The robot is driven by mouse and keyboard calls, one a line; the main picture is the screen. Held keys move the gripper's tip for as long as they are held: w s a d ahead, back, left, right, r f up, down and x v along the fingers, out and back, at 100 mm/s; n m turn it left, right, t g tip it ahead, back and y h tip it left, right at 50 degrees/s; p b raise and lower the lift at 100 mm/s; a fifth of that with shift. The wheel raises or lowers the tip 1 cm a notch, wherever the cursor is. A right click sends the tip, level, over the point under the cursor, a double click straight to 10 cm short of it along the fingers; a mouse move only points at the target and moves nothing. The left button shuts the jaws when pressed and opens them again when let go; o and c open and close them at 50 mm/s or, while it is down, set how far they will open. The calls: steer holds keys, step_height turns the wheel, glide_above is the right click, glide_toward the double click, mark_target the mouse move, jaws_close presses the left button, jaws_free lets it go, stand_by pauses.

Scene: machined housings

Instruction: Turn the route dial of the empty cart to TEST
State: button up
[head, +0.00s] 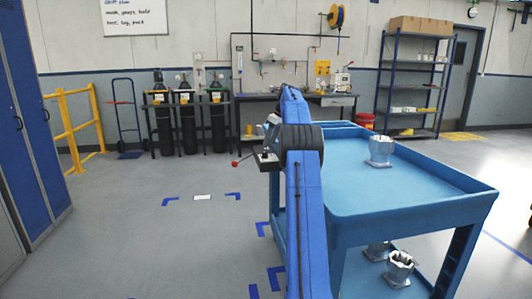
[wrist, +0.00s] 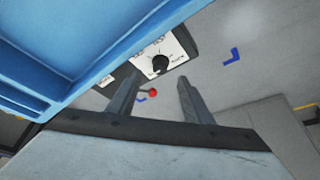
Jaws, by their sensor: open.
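In the wrist view a white dial panel (wrist: 172,50) with a black round knob (wrist: 160,64) sits beside a blue cart body (wrist: 70,35). The knob shows beyond the fingertips, and I see no contact. A red ball (wrist: 152,92) on a short lever shows between the fingers.
A blue cart (head: 400,205) at right carries a grey housing (head: 380,150) on top and more housings (head: 399,266) below. A red-knobbed lever (head: 236,163) sticks out left of my arm. Floor at left is clear.

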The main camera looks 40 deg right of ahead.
mark_target(265, 153)
steer(key=x, duration=0.7)
steer(key=c, duration=1)
